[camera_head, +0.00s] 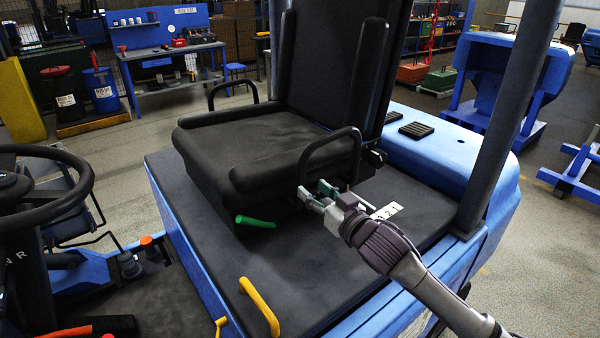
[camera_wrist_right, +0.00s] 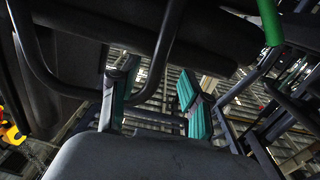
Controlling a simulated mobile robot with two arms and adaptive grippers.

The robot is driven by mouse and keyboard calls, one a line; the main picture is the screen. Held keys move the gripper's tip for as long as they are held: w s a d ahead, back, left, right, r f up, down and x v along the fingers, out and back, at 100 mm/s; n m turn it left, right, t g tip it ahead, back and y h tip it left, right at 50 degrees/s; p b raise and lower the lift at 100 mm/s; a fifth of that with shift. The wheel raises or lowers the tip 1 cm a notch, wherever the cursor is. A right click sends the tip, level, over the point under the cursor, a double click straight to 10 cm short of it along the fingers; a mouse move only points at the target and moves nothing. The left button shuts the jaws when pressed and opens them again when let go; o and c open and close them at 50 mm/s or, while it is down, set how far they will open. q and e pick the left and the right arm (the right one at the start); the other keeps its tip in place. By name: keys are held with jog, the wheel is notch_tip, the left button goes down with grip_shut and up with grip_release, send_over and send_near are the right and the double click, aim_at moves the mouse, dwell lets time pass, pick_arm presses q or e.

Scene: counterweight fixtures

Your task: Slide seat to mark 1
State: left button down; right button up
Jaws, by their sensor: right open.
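The black seat (camera_head: 250,140) stands on the dark deck of a blue vehicle, with its tall backrest (camera_head: 325,55) behind it. A black loop handle (camera_head: 357,150) rises from its near right side. A green lever (camera_head: 255,221) sticks out below the seat front. A white scale plate (camera_head: 386,211) reading 3 2 1 lies right of the seat, partly behind my wrist. My right gripper (camera_head: 318,196) is open beside the handle's lower part. In the right wrist view its green-padded fingers (camera_wrist_right: 156,100) are apart, with the handle (camera_wrist_right: 160,60) close by; whether it lies between them is unclear. The green lever (camera_wrist_right: 270,22) also shows there.
A steering wheel (camera_head: 75,160) is at the left. A yellow lever (camera_head: 260,305) stands at the deck's front edge. A blue post (camera_head: 510,110) rises right of the deck. A blue workbench (camera_head: 170,55) is at the back. Deck left of the seat is clear.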

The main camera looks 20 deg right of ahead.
aim_at(304, 180)
jog(key=p+x, duration=0.1)
jog(key=x, duration=0.3)
jog(key=shift+w+a+r, duration=0.1)
jog(key=shift+w, duration=0.3)
jog(key=shift+w+a, duration=0.1)
jog(key=shift+w, duration=0.25)
jog(key=shift+w+a+p, duration=0.1)
jog(key=shift+w+p, duration=0.2)
jog(key=shift+w, duration=0.05)
jog(key=c, duration=0.8)
grip_shut()
pick_arm(q)
jog(key=w+r, duration=0.2)
jog(key=shift+w+a+r, duration=0.15)
jog(key=shift+w+a, duration=0.15)
jog(key=shift+w, duration=0.05)
